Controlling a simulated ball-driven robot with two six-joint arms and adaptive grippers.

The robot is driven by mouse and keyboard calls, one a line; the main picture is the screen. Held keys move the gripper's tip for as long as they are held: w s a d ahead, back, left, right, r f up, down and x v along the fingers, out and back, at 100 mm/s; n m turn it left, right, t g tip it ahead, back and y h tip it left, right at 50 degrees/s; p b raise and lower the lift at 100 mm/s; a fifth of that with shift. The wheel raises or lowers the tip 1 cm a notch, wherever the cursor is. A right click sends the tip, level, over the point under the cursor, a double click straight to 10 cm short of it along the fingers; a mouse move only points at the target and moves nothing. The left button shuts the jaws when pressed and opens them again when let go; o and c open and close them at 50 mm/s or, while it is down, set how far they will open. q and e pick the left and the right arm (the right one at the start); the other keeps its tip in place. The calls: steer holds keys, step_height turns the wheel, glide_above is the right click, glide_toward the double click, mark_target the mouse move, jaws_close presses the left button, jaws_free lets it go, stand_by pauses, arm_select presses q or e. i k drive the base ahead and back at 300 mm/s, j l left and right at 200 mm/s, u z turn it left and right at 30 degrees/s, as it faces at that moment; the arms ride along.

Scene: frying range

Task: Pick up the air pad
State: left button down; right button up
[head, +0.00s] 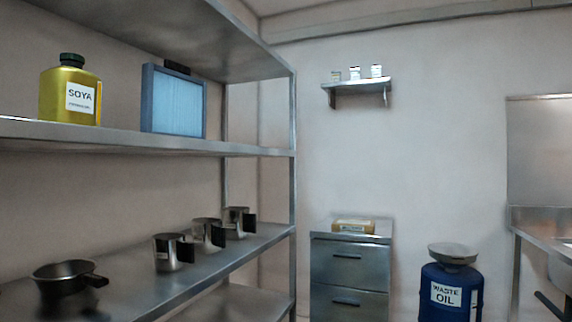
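The air pad appears to be the blue-framed rectangular panel (176,103) with a pale blue, finely ribbed face. It stands upright on the upper board of the steel shelf rack at the left. A small dark piece shows at its top edge. The yellow soya can stands to its left, apart from it. Neither of my grippers shows in the head view, so their place relative to the pad cannot be seen.
The yellow soya can (70,92) shares the upper shelf board (120,139). Steel jugs (172,252) and a dark pan (64,282) stand below. A rack post (293,180) is to the pad's right. Further off are a drawer cabinet (350,262) and a waste oil drum (450,295).

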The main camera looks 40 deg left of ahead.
mark_target(173, 102)
steer(key=i+j+u, duration=0.25)
steer(key=i, duration=0.7)
steer(key=i+u, duration=0.25)
steer(key=i, duration=0.7)
steer(key=i+l+u, duration=0.1)
steer(key=i, duration=0.3)
steer(key=i+l, duration=0.15)
steer(key=i, duration=0.3)
steer(key=i+l+u, duration=0.15)
steer(key=i, duration=0.25)
steer(key=i+l, duration=0.2)
steer(key=i, duration=0.2)
steer(key=u, duration=2.9)
